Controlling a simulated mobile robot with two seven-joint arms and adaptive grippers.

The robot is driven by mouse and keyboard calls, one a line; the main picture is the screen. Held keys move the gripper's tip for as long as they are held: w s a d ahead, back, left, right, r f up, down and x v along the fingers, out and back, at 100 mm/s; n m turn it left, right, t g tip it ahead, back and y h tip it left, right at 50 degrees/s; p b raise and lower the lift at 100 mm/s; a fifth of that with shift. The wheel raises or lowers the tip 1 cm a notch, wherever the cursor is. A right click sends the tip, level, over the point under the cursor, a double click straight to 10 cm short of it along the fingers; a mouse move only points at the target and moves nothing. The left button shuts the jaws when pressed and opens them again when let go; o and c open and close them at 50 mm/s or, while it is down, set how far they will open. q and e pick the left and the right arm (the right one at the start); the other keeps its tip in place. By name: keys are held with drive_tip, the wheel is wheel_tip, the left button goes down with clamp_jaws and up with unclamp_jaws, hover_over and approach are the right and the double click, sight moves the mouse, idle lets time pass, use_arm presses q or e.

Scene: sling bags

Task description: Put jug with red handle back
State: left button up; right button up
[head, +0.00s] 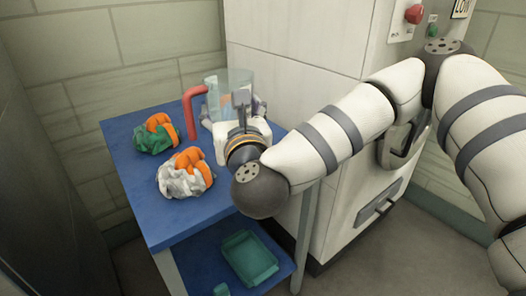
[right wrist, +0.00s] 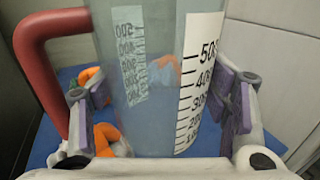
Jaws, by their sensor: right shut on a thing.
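The clear jug with a red handle (head: 228,90) is at the back right of the blue table (head: 122,148), upright. Its red handle (head: 189,112) points left in the head view. In the right wrist view the jug (right wrist: 160,95) fills the middle, with printed measuring marks, and its red handle (right wrist: 35,60) is at the left. My right gripper (head: 235,112) is shut on the jug's body, one finger pad on each side. The jug's base is hidden behind my gripper, so I cannot tell whether it touches the table. My left gripper is not in view.
A green and orange bundle (head: 152,136) and a white and orange bundle (head: 180,178) lie on the table left of the jug. A teal tray (head: 250,258) sits on the lower shelf. A large white machine (head: 300,75) stands close behind and right. The table's front left is clear.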

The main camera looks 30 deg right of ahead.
drive_tip(key=shift+w+d+r+h, duration=0.3)
drive_tip(key=shift+w+d+r, duration=0.15)
drive_tip(key=shift+d, duration=0.3)
drive_tip(key=w+d+f, duration=0.2)
drive_tip(key=d+f, duration=0.2)
drive_tip(key=w+d+f, duration=0.2)
drive_tip(key=d+f, duration=0.2)
drive_tip(key=w+d+f+b, duration=0.1)
drive_tip(key=w+d+f, duration=0.1)
drive_tip(key=d+f, duration=0.1)
drive_tip(key=shift+d+f, duration=0.4)
drive_tip(key=shift+f, duration=0.45)
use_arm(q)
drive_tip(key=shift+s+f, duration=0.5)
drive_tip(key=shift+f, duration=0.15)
use_arm(e)
drive_tip(key=shift+s, duration=0.1)
drive_tip(key=shift+f, duration=0.2)
drive_tip(key=o, duration=1.4)
drive_tip(key=shift+r, duration=0.1)
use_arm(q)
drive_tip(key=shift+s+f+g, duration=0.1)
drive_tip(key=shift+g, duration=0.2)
use_arm(e)
drive_tip(key=shift+o, duration=0.2)
